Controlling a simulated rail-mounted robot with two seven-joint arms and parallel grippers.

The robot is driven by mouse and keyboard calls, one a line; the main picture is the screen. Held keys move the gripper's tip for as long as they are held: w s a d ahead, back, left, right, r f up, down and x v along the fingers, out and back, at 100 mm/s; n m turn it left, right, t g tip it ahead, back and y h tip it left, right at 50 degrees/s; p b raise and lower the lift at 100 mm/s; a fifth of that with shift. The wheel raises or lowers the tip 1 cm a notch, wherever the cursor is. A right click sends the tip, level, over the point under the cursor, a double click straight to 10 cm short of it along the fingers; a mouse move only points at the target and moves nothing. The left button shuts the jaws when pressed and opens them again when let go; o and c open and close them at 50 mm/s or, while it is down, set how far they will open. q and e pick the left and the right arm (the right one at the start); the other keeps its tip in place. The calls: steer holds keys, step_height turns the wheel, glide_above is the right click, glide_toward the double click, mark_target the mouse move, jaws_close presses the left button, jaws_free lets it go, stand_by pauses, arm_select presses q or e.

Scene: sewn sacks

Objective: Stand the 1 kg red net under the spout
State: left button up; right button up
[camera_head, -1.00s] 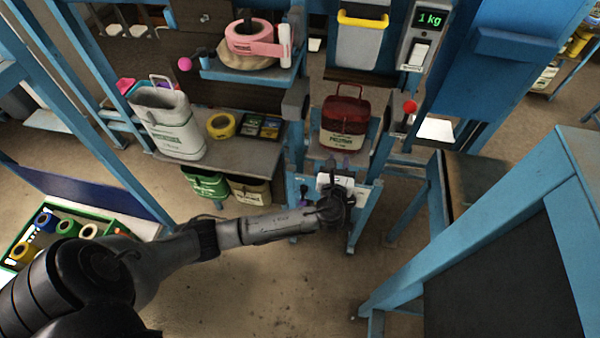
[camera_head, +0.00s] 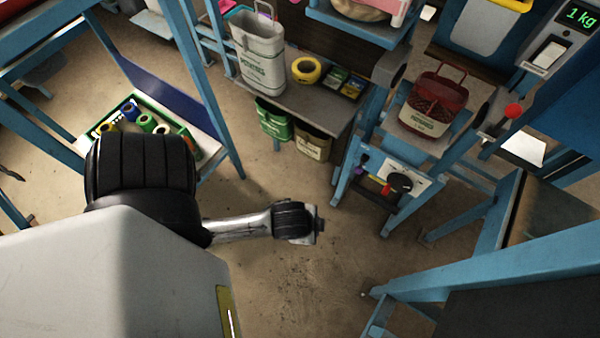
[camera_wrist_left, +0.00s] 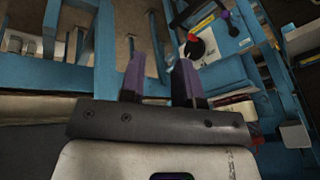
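The red net (camera_head: 433,105), a dark red mesh sack with a pale printed band and a raised handle, stands upright on a small blue-framed platform (camera_head: 462,143). The grey chute (camera_head: 478,32) with a yellow edge is above and behind it; I cannot tell whether the net is directly beneath its mouth. A display (camera_head: 579,15) reads 1 kg. My left gripper (camera_head: 318,225) is over the floor, left of and below the net, apart from it. In the left wrist view its two fingers (camera_wrist_left: 159,75) are apart with nothing between them. My right gripper is not in view.
A panel with a black knob (camera_head: 400,182) is below the net. A red ball lever (camera_head: 513,111) is to its right. A pale sack (camera_head: 258,62) and yellow tape roll (camera_head: 306,70) sit on the left shelf. Blue frame posts surround the open floor (camera_head: 300,285).

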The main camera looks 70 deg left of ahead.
arm_select(q)
steer(key=s, duration=0.1)
steer(key=s+n, duration=0.1)
steer(key=s+d+r+n+h, duration=0.1)
steer(key=shift+s+g, duration=0.25)
steer(key=shift+g, duration=0.05)
steer(key=shift+r, duration=0.1)
step_height(320, 180, up, 26)
steer(key=p, duration=2.6)
steer(key=shift+r, duration=0.2)
